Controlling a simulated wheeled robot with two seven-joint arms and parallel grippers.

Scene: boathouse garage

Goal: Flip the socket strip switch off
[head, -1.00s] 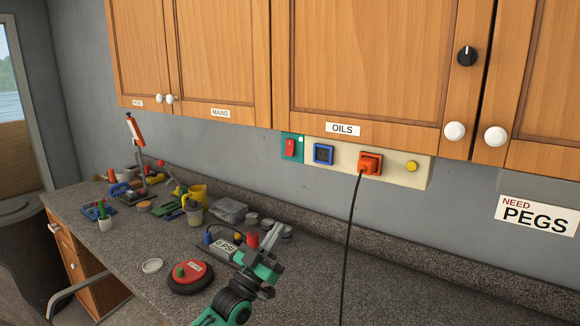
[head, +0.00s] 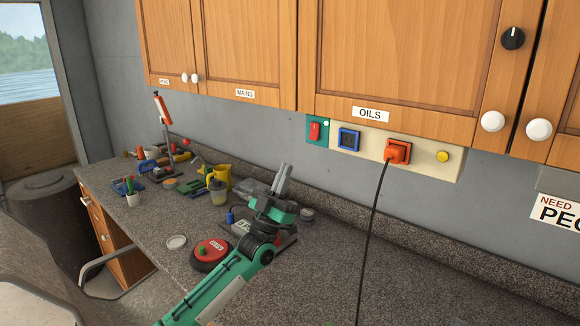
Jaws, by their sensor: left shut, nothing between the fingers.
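The socket strip (head: 424,158) is a cream panel on the grey wall under the wooden cabinets. At its left end is a green plate with a red rocker switch (head: 314,131) and a small white light. A blue-framed socket (head: 348,139) and an orange plug (head: 398,152) with a black cord sit to the right, then a yellow button (head: 442,156). My left gripper (head: 285,168) is shut and empty, pointing up over the counter, below and left of the switch and apart from it. My right gripper is not in view.
The speckled counter (head: 330,270) is clear at the front right. A red round object (head: 211,250), a yellow jug (head: 219,177) and several tools crowd its left part. The black cord (head: 371,230) hangs in front of the counter. Cabinet doors (head: 400,60) overhang the strip.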

